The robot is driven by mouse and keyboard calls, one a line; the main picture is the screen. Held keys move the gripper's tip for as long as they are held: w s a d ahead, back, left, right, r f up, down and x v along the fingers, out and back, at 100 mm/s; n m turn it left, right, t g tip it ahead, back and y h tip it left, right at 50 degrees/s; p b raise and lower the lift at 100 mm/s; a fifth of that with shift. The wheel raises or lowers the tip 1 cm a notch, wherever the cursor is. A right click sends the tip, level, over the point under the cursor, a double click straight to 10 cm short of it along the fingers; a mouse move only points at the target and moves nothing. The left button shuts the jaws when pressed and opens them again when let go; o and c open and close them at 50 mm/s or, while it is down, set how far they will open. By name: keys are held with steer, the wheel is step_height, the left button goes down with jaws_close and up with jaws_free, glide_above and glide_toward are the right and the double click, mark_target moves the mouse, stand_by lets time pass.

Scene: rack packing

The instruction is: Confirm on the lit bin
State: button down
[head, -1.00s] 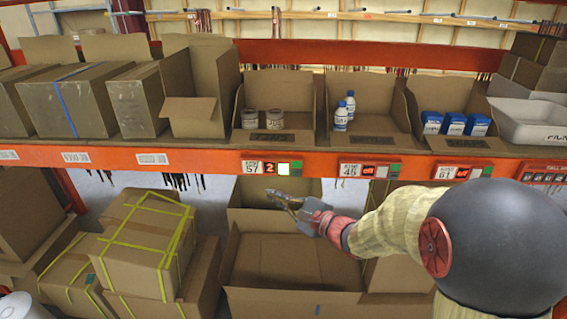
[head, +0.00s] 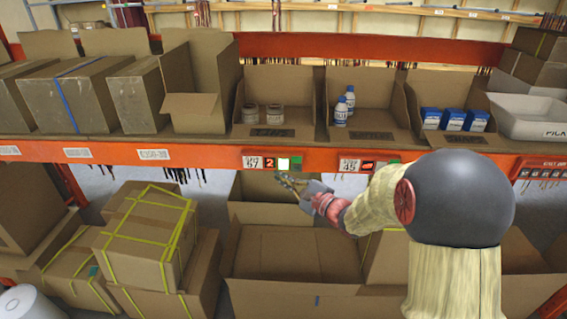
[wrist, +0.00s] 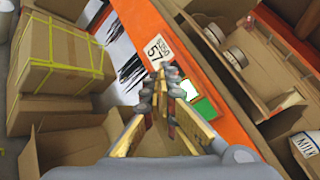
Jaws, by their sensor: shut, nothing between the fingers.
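The lit bin is the open carton (head: 306,92) on the shelf, holding two tins (head: 274,114). Below it on the orange beam is label unit 57 (head: 252,163), with a lit red "2", a bright white button (head: 284,164) and a green patch (head: 297,160). The button also shows in the wrist view (wrist: 187,89). My gripper (head: 279,177) is shut and empty, its tips just below the white button in the head view. In the wrist view the fingertips (wrist: 161,74) lie close to the label and left of the button. I cannot tell whether they touch.
Label unit 45 (head: 360,165) sits right of unit 57, under the carton with two white bottles (head: 341,112). Blue-and-white packs (head: 453,119) stand farther right. Below the beam are strapped boxes (head: 145,245) and an empty open carton (head: 290,255).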

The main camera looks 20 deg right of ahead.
mark_target(284, 169)
steer(key=w, duration=0.2)
steer(key=w+d, duration=0.1)
steer(key=w, duration=0.1)
steer(key=shift+d+b, duration=0.15)
steer(key=shift+b, duration=0.15)
stand_by(1.3)
steer(key=shift+w+d+b, duration=0.15)
steer(key=shift+w+b, duration=0.15)
steer(key=shift+b, duration=0.15)
steer(key=shift+w+d+b, duration=0.1)
steer(key=shift+w+b, duration=0.2)
steer(key=shift+w, duration=0.1)
stand_by(0.6)
steer(key=shift+s+a+b, duration=0.25)
steer(key=shift+s+b, duration=0.3)
steer(key=shift+s, duration=0.25)
